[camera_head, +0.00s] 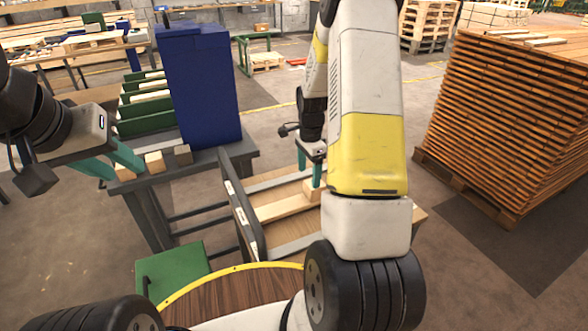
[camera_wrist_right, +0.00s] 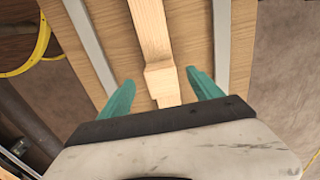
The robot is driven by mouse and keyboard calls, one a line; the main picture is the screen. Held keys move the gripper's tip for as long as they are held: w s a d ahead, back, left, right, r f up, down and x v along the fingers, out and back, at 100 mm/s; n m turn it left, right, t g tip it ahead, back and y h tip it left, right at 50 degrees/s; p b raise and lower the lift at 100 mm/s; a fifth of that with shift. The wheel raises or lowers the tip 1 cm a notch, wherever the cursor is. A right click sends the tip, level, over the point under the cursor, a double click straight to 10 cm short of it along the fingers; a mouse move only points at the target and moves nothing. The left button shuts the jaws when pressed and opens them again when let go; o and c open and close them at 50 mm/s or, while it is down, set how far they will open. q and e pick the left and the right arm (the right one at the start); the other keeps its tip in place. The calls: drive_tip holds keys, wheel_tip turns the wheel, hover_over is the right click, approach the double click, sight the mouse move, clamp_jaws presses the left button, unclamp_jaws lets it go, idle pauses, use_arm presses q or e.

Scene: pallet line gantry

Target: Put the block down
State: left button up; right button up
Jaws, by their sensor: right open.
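A pale wooden block (camera_wrist_right: 162,84) rests on or against a long wooden strip (camera_wrist_right: 148,30) in the right wrist view. It lies between the teal fingers of my right gripper (camera_wrist_right: 158,92), with a gap on both sides. In the head view, my right gripper (camera_head: 309,176) is low over the wooden pieces, partly hidden by my arm. My left gripper (camera_head: 128,174) is at the table's near left corner, its teal fingers spread around a small wooden block (camera_head: 125,174); contact is unclear. Two more small blocks (camera_head: 155,162) (camera_head: 183,154) sit in a row to its right.
A dark grey table (camera_head: 195,171) carries a tall blue bin (camera_head: 203,90). A dark upright board (camera_head: 240,212) stands left of the wooden pieces. A green panel (camera_head: 172,270) is in front. A tall stack of boards (camera_head: 500,115) stands on a pallet at right.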

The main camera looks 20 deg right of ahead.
wheel_tip(320, 180, up, 5)
wheel_tip(320, 180, up, 11)
drive_tip(key=n+t, duration=0.2)
drive_tip(key=n, duration=0.2)
hover_over(308, 185)
drive_tip(key=s+a, duration=0.4)
drive_tip(key=s+a+r+n+t, duration=0.1)
drive_tip(key=s+a+r+n, duration=0.2)
drive_tip(key=s, duration=0.3)
drive_tip(key=s+a+r+n+t+y, duration=0.1)
drive_tip(key=s+a+r+n, duration=0.1)
drive_tip(key=s+r+n, duration=0.3)
drive_tip(key=s+a+r+n+t+y, duration=0.1)
drive_tip(key=s+a+r+n+t, duration=0.1)
drive_tip(key=s, duration=0.6)
wheel_tip(308, 185, up, 3)
drive_tip(key=a+n, duration=0.1)
drive_tip(key=n, duration=0.2)
drive_tip(key=shift+a+f, duration=0.2)
drive_tip(key=shift+a, duration=0.1)
